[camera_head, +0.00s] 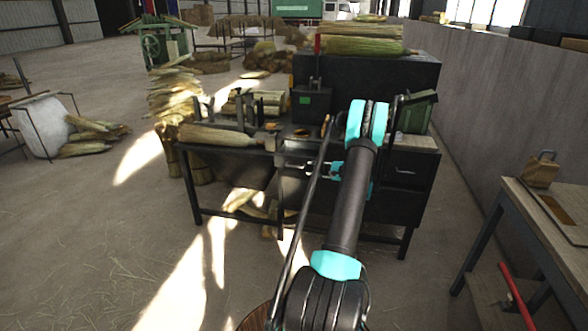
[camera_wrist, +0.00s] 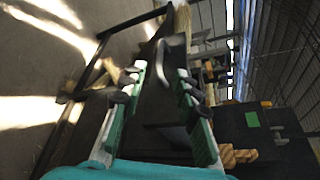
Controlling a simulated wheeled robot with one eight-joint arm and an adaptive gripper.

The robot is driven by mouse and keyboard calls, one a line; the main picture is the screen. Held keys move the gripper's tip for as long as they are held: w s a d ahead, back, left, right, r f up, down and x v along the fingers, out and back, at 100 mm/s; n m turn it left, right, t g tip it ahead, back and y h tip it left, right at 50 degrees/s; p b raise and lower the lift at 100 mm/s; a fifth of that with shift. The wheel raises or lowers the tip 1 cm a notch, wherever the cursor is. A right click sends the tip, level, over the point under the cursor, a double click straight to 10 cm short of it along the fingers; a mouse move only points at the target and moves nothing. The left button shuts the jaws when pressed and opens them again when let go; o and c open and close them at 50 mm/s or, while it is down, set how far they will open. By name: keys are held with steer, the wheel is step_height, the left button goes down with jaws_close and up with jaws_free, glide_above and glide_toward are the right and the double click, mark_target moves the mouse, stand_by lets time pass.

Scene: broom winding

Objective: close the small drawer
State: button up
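The dark workbench (camera_head: 232,170) stands in the middle of the head view. A dark drawer front (camera_head: 408,168) with a thin pale handle shows at its right end, right of my arm. I cannot tell whether it is pulled out, or whether it is the small drawer; my arm hides part of the bench front. My gripper (camera_head: 302,168) is at the front edge of the bench, left of that drawer front. In the wrist view my gripper (camera_wrist: 160,88) has its two fingers wide apart, with dark bench parts beyond them and no object clearly held.
Broom straw (camera_head: 365,46) lies on the black cabinet (camera_head: 425,75) at the back. A wooden table (camera_head: 535,225) stands at the right, with a red handle (camera_head: 516,295) below it. A round wooden top (camera_head: 255,318) is at the bottom. The floor at left front is mostly clear.

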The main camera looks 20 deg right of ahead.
mark_target(297, 167)
steer(key=x, duration=1.1)
jaws_close()
